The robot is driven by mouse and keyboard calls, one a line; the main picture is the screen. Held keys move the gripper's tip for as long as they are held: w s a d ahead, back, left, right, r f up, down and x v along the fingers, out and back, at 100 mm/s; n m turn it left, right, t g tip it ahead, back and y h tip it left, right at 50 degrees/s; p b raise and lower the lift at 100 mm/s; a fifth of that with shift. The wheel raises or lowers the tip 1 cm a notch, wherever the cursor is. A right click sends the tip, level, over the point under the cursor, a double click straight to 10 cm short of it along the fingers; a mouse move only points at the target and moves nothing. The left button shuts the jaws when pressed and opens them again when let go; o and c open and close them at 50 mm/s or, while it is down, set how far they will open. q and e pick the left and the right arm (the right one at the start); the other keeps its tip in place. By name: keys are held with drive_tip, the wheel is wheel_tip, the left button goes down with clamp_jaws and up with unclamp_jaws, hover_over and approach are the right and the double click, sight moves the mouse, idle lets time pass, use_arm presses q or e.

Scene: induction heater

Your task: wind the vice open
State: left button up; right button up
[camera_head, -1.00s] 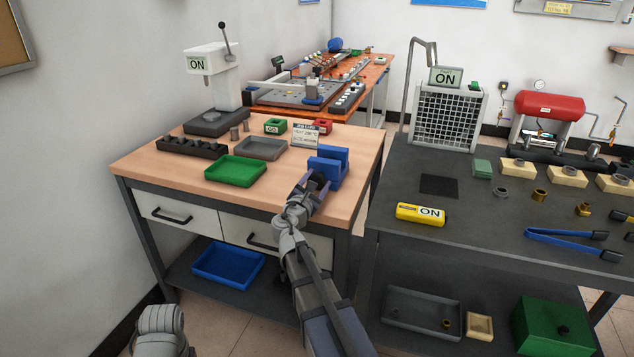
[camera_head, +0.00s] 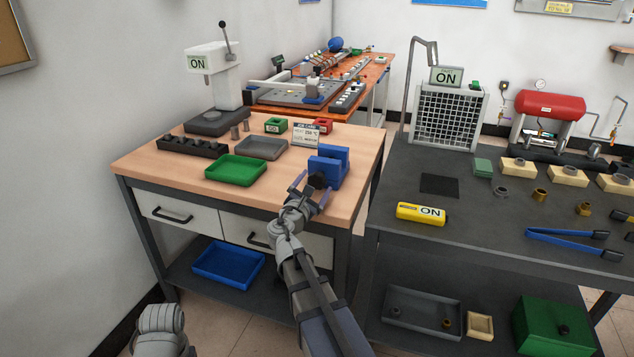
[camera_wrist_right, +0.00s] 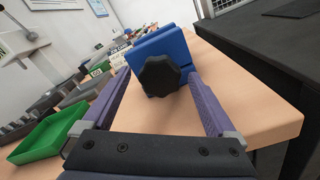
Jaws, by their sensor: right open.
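The blue vice (camera_head: 329,167) stands on the wooden bench near its right front edge. Its black knob (camera_head: 317,181) faces my right gripper (camera_head: 310,191). In the right wrist view the knob (camera_wrist_right: 160,77) sits in front of the blue vice body (camera_wrist_right: 162,47), between the two purple fingers of my right gripper (camera_wrist_right: 152,95). The fingers are spread wide with a gap on each side of the knob, and hold nothing. The gap between the vice jaws is hard to make out. In the head view only a grey part of my left arm shows at the bottom left.
A green tray (camera_head: 236,170) and a grey tray (camera_head: 262,148) lie left of the vice.

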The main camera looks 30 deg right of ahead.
drive_tip(key=v, duration=0.5)
drive_tip(key=shift+s+a, duration=0.2)
drive_tip(key=shift+a, duration=0.05)
drive_tip(key=s+a+f+m+g+y+p, duration=0.1)
drive_tip(key=s+a+m+g+y+p, duration=0.3)
drive_tip(key=s+a+m+p, duration=0.2)
drive_tip(key=s+a+f+m+g+y+p, duration=0.2)
drive_tip(key=s+a+m+g+y+p, duration=0.2)
drive_tip(key=a, duration=1)
drive_tip(key=s+m+p, duration=0.3)
drive_tip(key=p, duration=0.2)
drive_tip(key=shift+m+g+y+p, duration=0.3)
drive_tip(key=shift+p, duration=0.05)
drive_tip(key=s+a+m+g+y+p, duration=0.2)
drive_tip(key=s+a+g+y+p, duration=0.1)
drive_tip(key=s+a, duration=0.5)
drive_tip(key=a, duration=0.2)
drive_tip(key=shift+s+a+r+m+y+p, duration=0.25)
drive_tip(key=shift+s+a+m+y+p, duration=0.05)
drive_tip(key=shift+s+a+m+y, duration=0.1)
